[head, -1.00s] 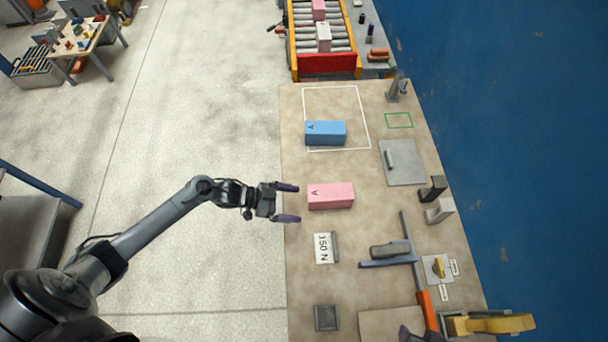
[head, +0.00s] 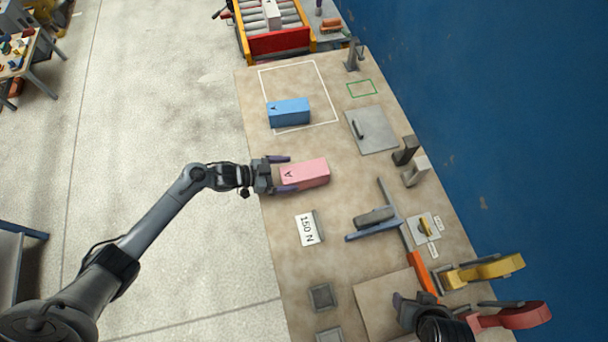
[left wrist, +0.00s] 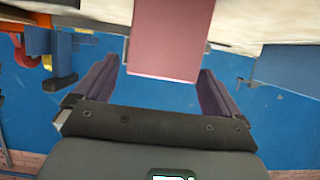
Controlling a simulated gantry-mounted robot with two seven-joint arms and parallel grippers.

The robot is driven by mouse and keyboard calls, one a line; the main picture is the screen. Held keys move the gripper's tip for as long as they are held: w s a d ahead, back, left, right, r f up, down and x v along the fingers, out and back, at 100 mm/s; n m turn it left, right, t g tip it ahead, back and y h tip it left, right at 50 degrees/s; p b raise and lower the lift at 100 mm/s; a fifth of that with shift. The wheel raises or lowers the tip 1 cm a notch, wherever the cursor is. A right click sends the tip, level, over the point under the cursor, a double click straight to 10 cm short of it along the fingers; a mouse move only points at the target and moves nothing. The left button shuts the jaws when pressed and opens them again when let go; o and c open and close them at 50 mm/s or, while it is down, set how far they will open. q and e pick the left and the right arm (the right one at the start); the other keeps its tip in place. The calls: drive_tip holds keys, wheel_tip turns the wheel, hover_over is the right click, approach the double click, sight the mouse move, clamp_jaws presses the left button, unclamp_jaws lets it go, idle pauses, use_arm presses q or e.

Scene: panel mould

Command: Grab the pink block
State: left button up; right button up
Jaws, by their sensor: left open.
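The pink block (head: 306,173), marked with an A, lies on the tan table. My left gripper (head: 283,173) is open at the block's left end, with one finger on each long side. In the left wrist view the end of the pink block (left wrist: 170,40) reaches between the two fingertips (left wrist: 158,66), with a gap visible on both sides. My right gripper (head: 414,301) is partly in view at the bottom right, apart from the block; its jaws are unclear.
A blue block (head: 289,112) lies inside a white outline behind the pink one. A 150 N label (head: 306,229) lies in front. A grey plate with a handle (head: 372,130) and a blue-grey fixture (head: 377,222) are to the right. A conveyor (head: 281,42) stands beyond the table.

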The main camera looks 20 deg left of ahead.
sight(304, 176)
use_arm(q)
drive_tip(key=x, duration=0.4)
drive_tip(key=shift+d+f, duration=0.1)
drive_tip(key=c, duration=1.6)
